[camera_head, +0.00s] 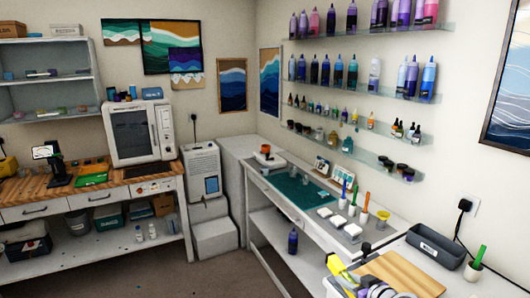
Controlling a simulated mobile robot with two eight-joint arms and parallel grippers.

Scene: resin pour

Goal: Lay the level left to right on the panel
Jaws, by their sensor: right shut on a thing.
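A pale wooden panel (404,272) lies on the white bench at the lower right. A yellow bar, which looks like the level (340,271), is at the panel's left side, tilted in the picture. My right gripper (356,268) is at the bottom of the picture, shut on the level. Its parts cover some of the level and the panel's left edge. I cannot tell whether the level touches the panel. My left gripper is not in view.
A dark grey bin (436,246) stands behind the panel, with a green-handled tool in a white cup (474,270) to its right. Cups with brushes (363,217) and white blocks (338,222) stand farther back near a teal mat (300,190). Bottle shelves line the wall.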

